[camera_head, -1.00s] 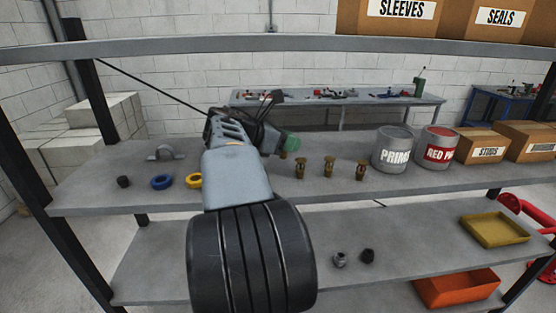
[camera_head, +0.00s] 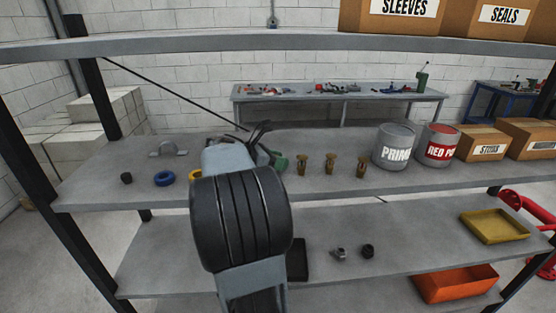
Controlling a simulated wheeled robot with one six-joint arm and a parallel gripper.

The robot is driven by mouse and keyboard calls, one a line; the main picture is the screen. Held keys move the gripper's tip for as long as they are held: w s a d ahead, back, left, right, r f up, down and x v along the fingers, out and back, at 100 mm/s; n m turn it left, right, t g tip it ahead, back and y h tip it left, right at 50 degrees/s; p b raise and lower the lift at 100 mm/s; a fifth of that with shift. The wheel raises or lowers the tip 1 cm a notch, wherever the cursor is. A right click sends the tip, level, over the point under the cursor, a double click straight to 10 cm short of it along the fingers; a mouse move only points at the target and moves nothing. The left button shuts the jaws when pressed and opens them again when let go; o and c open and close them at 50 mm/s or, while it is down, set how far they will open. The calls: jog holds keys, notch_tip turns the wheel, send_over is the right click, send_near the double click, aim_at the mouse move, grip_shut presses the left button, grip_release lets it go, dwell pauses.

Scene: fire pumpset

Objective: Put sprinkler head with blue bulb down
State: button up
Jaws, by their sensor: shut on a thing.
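Three brass sprinkler heads stand upright in a row on the middle shelf: a left one (camera_head: 302,164), a middle one (camera_head: 330,164) and a right one (camera_head: 361,166). Their bulb colours are too small to tell. My gripper (camera_head: 278,158) is just left of the row, low over the shelf, mostly hidden behind my own arm. A green part shows at its end. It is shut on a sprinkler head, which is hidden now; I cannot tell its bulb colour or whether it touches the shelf.
Left on the middle shelf (camera_head: 110,190) are a dark fitting (camera_head: 126,178), a blue ring (camera_head: 164,178), a partly hidden yellow ring (camera_head: 195,175) and a grey bracket (camera_head: 168,149). Paint cans (camera_head: 395,148) and boxes (camera_head: 480,145) stand right. The upper shelf (camera_head: 280,46) crosses above.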

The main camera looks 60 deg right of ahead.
jog(key=shift+f, duration=0.15)
jog(key=o, duration=0.9)
jog(key=shift+o, duration=0.2)
jog(key=shift+a+r, duration=0.1)
jog(key=shift+r, duration=0.15)
jog(key=b+v, duration=0.1)
jog(key=v, duration=1)
jog(key=shift+w+a+r, duration=0.15)
jog(key=shift+w+a, duration=0.1)
jog(key=shift+a, duration=0.05)
